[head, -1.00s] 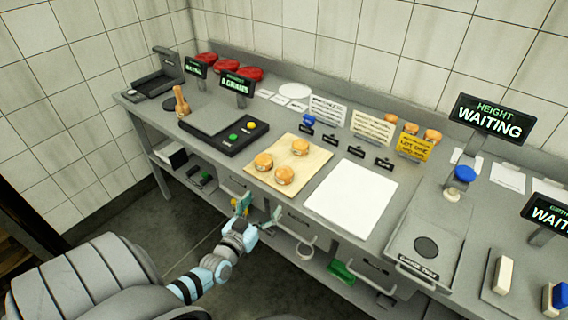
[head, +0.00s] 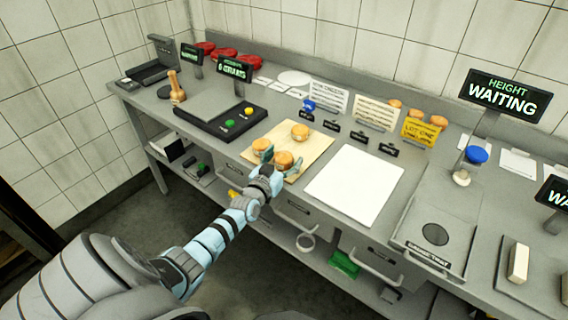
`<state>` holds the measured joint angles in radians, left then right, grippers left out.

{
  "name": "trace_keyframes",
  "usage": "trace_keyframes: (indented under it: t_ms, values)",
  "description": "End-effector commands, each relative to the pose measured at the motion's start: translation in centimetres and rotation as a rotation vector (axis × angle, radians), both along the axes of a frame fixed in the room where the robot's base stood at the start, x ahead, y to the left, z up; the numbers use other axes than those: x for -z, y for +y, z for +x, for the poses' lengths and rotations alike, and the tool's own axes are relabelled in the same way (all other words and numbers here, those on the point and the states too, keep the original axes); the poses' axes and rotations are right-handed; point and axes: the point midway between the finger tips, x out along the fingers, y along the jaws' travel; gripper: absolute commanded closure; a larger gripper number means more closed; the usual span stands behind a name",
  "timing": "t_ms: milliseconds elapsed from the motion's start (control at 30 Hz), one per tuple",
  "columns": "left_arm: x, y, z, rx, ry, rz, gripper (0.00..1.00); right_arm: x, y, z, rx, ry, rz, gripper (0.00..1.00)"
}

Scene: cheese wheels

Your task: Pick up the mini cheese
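Three small orange-topped mini cheeses lie on a light wooden board (head: 318,143) on the workbench. One is at the back (head: 300,132), one at the left (head: 262,146) and one at the front (head: 284,160). My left gripper (head: 275,161) is open at the board's front edge, its fingers spread beside the front cheese. I cannot tell whether the fingers touch it. My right gripper is not in view.
A white sheet (head: 354,186) lies right of the board. Several more cheeses stand behind a yellow note (head: 421,131). Height sign (head: 506,95) and gauge tray (head: 435,235) are at the right.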

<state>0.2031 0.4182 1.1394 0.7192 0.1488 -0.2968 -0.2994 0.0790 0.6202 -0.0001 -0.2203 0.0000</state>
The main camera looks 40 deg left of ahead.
Motion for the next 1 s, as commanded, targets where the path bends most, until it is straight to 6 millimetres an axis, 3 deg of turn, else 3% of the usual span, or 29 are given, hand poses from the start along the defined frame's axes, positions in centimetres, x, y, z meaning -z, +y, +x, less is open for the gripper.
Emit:
trace_keyframes:
  t_ms: [33,333,667,1000]
  values:
    - [-0.1,0.0,0.0,0.0,0.0,0.0,0.35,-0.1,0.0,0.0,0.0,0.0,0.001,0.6]
    - [-0.1,0.0,0.0,0.0,-0.001,0.0,0.81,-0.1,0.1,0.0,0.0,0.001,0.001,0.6]
    - [-0.7,-0.1,0.0,0.001,0.0,0.0,0.81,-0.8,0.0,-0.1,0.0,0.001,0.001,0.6]
    - [-6.3,-0.5,0.4,0.009,-0.001,0.0,0.81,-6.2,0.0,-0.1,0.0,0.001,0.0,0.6]
